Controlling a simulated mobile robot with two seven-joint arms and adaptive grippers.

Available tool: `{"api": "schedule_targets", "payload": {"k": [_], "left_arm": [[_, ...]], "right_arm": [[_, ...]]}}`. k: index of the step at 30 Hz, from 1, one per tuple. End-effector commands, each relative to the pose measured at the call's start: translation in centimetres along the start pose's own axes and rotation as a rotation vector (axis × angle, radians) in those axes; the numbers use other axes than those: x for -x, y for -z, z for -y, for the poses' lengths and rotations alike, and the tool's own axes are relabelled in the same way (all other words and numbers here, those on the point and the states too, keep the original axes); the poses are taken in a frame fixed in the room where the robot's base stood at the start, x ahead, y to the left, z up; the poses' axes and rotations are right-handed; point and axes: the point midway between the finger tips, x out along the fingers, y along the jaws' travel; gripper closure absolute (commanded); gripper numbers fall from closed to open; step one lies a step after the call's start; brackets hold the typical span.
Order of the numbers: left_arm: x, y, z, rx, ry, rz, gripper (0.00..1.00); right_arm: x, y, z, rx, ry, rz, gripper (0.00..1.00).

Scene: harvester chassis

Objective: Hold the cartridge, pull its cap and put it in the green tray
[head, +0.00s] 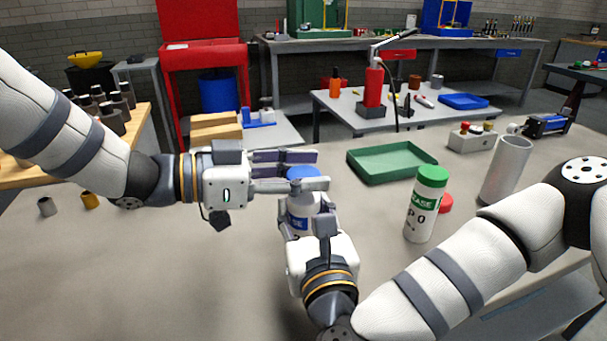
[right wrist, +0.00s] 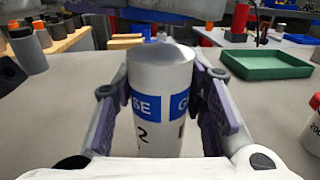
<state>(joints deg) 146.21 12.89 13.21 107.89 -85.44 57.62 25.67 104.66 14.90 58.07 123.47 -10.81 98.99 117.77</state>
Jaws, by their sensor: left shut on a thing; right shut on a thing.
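The white cartridge with a blue label (head: 299,222) stands upright at the middle of the near table. My right gripper (right wrist: 160,110) is shut on its sides, one finger on each side. The cartridge (right wrist: 160,78) shows a bare pale top in the right wrist view, with no blue cap on it. My left gripper (head: 318,171) is shut on the blue cap (head: 302,173), just above the cartridge. Its fingers hide part of the cap. The empty green tray (head: 392,160) lies behind and to the right; it also shows in the right wrist view (right wrist: 265,64).
A white canister with a green cap and label (head: 427,207) stands right of the cartridge, with a red-topped thing (head: 445,203) behind it. A grey cylinder (head: 507,170) and a button box (head: 471,138) stand farther right. The table's left part is mostly clear.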

Motion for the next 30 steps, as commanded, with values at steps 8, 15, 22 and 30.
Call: {"api": "schedule_targets", "payload": {"k": [8,15,22,30], "left_arm": [[0.5,3.7,0.0,-0.004,0.000,0.000,0.97],[0.6,3.8,0.0,-0.002,0.000,0.000,0.97],[0.6,3.8,0.0,-0.002,0.000,-0.001,0.97],[0.6,3.8,0.0,-0.002,0.000,-0.001,0.97]], "right_arm": [[0.0,0.1,0.0,0.001,0.000,-0.001,1.00],[0.0,0.0,0.0,0.000,0.000,-0.001,0.55],[0.0,0.0,0.0,0.000,0.000,-0.001,0.38],[1.6,0.1,-0.1,0.000,-0.003,-0.004,0.38]]}}
